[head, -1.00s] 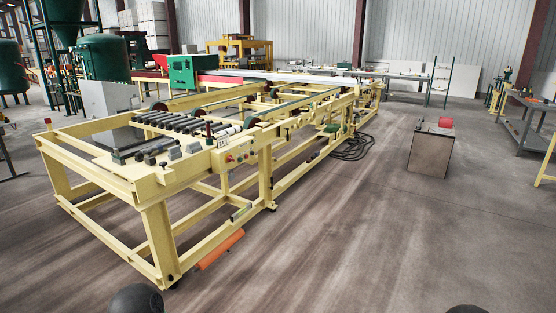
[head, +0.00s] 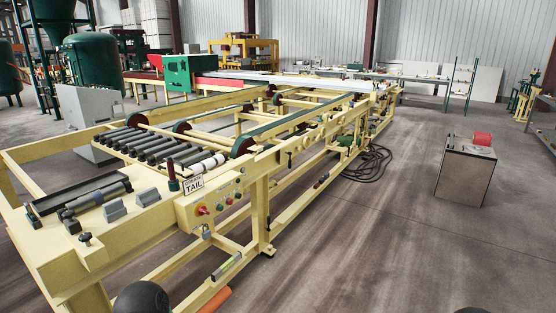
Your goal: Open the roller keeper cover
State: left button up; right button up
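The yellow roller machine frame (head: 120,248) fills the left and middle of the head view. A row of dark rollers (head: 150,146) lies across its near end. At the near left corner a long dark tray-like part (head: 78,188) holds a grey cylinder (head: 95,198). Two small grey blocks (head: 115,210) sit to its right. I cannot tell for sure which part is the roller keeper cover. Neither of my grippers is in view. Only dark rounded parts of mine show at the bottom edge.
A control panel (head: 217,204) with a red knob and a "TAIL" sign (head: 193,185) are on the frame's near side. Black hoses (head: 367,164) lie beside the frame.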

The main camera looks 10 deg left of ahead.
aim_at(180, 170)
jog(key=i+l+u, duration=0.1)
jog(key=i+u, duration=0.15)
jog(key=i, duration=0.25)
jog(key=i+l+u, duration=0.25)
jog(key=i, duration=0.3)
jog(key=i+l+u, duration=0.25)
jog(key=i, duration=0.25)
jog(key=i+l+u, duration=0.3)
jog(key=i, duration=0.15)
